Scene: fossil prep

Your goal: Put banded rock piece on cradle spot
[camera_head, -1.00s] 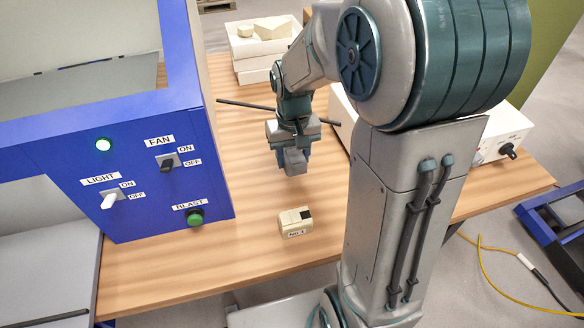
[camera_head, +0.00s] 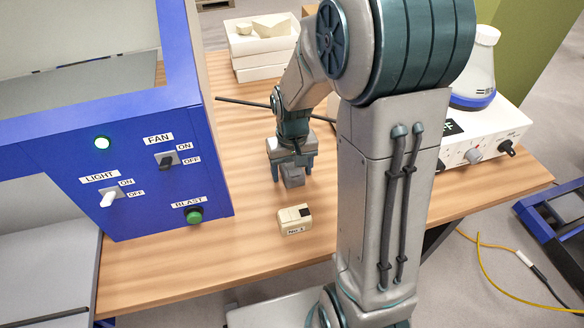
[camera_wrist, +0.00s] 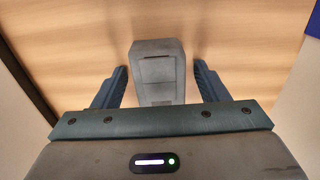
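My gripper (camera_head: 292,160) points down over the wooden table. Its two fingers are spread on either side of a grey block, with a small gap on each side in the wrist view (camera_wrist: 160,85). The grey block (camera_head: 292,178) looks to be on the table; the wrist view shows its top (camera_wrist: 158,70), with rectangular outlines. I cannot tell whether it is the banded rock piece, as no clear bands show. A cream block (camera_head: 294,220) with a dark patch and a small label sits nearer the front edge. I cannot make out a marked cradle spot.
A blue cabinet (camera_head: 60,200) with switches stands at the left. White trays (camera_head: 262,68) with pale pieces are at the back. A white device (camera_head: 470,140) bearing a flask (camera_head: 474,72) is at the right. Bare wood (camera_head: 215,255) lies in front of the cabinet and cream block.

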